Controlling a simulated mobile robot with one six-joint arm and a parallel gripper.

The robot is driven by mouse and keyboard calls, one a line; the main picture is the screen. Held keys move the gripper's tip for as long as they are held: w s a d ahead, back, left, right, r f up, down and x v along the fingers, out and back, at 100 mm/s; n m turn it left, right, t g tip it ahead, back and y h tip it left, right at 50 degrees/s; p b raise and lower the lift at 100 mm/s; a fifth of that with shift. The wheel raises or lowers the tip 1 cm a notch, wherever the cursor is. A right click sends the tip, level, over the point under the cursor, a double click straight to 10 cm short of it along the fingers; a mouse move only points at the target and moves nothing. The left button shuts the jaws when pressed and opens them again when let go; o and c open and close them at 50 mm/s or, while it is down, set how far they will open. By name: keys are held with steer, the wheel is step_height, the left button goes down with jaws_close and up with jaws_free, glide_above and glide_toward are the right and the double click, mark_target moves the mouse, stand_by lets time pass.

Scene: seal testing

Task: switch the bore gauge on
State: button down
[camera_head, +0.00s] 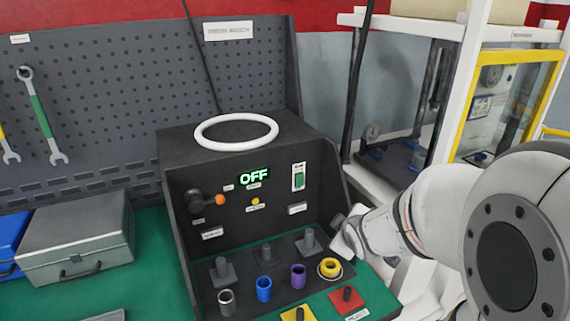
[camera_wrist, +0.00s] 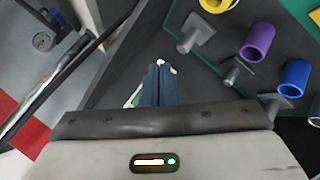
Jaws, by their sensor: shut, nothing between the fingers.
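A black console (camera_head: 240,230), apparently the bore gauge, stands on the green bench; its labels are too small to read. Its display (camera_head: 254,177) reads OFF in green. In the wrist view my gripper (camera_wrist: 159,70) is shut and empty, with the console's dark surface beyond.
A white ring (camera_head: 236,132) lies on the console top. Grey pegs and blue, purple (camera_head: 298,276) and yellow (camera_head: 329,268) rings stand at its front. A grey case (camera_head: 75,240) is left; a white-framed rig (camera_head: 463,100) stands right.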

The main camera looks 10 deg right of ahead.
steer(key=w+a+n+t+y, duration=0.1)
steer(key=w+n+t+y, duration=0.5)
steer(key=n, duration=0.5)
steer(key=shift+a+r+n+p, duration=0.15)
steer(key=shift+a+n+p, duration=0.15)
steer(key=shift+p, duration=0.1)
steer(key=shift+w, duration=0.1)
steer(key=p, duration=0.4)
glide_toward(301, 185)
steer(key=x, duration=0.5)
steer(key=shift+w+a+r, duration=0.15)
steer(key=shift+w+a, duration=0.05)
steer(key=shift+x, duration=0.8)
